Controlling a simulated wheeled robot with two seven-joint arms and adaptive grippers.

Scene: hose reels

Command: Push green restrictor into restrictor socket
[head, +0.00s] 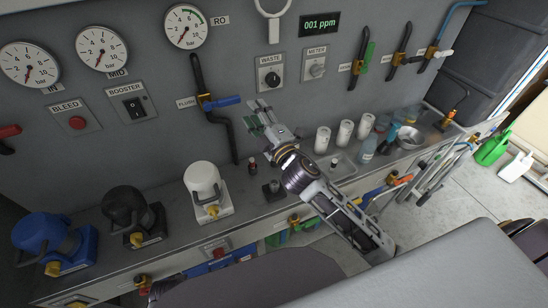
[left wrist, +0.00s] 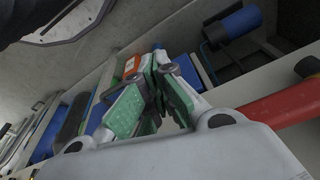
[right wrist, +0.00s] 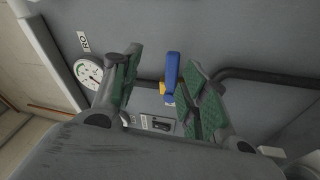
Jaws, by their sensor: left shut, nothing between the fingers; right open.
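My right gripper (head: 262,116) is in front of the grey panel, above the counter, open and empty. In the right wrist view its green-padded fingers (right wrist: 165,62) stand apart, with a blue valve handle (right wrist: 172,72) seen between them, farther back. My left gripper (left wrist: 160,62) is shut with nothing between its fingers; it points at the lower shelf area. I cannot make out a green restrictor for certain in any view. A small black block (head: 272,189) with a knob-like top stands on the counter below my right gripper; I cannot tell whether it is the restrictor socket. A small dark, red-banded piece (head: 252,166) stands behind it.
White (head: 206,191), black (head: 134,215) and blue (head: 54,243) housings stand on the counter's left. White cups (head: 345,134), a bottle (head: 369,148) and a metal bowl (head: 409,138) stand right. The blue flush valve handle (head: 222,102) sticks out near my right gripper.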

